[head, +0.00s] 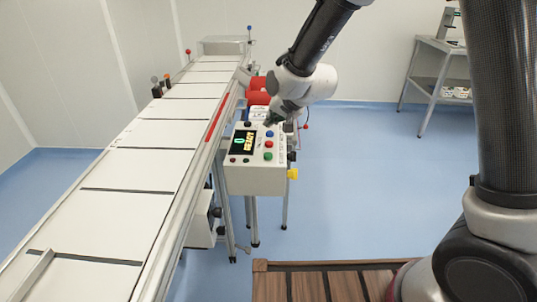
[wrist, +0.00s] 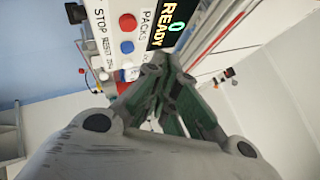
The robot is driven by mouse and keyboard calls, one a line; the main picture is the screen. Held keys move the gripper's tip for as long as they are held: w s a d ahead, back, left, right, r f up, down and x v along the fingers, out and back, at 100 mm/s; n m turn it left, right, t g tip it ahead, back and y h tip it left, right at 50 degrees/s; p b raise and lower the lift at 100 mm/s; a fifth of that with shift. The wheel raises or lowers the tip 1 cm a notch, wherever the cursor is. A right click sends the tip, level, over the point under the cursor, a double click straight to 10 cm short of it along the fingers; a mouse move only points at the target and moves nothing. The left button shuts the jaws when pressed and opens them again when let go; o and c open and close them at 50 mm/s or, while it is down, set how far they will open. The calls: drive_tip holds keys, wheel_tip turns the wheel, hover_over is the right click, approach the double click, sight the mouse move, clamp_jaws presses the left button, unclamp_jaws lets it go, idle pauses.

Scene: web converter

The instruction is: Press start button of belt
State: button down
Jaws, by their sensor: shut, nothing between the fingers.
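The control box (head: 257,180) stands on legs beside the belt conveyor (head: 139,160). Its sloped panel has a display (head: 243,143) reading 0 READY, which also shows in the wrist view (wrist: 168,26). Right of the display are a blue button (head: 270,133), a red button (head: 268,144) and a green button (head: 268,156). The wrist view shows the red button (wrist: 127,22) and the blue button (wrist: 127,47), but no green one. My gripper (head: 270,121) is shut and empty, just above the panel's far edge near the blue button; its fingertips also show in the wrist view (wrist: 160,62). Contact cannot be told.
A yellow knob (head: 293,174) and dark knobs stick out from the box's right side. Red parts (head: 259,90) sit behind the box by the conveyor rail. A slatted wooden surface (head: 335,284) is in front. A metal table (head: 440,70) stands far right, with free blue floor between.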

sight(271, 153)
drive_tip(key=shift+f, duration=4.4)
drive_tip(key=shift+f, duration=0.4)
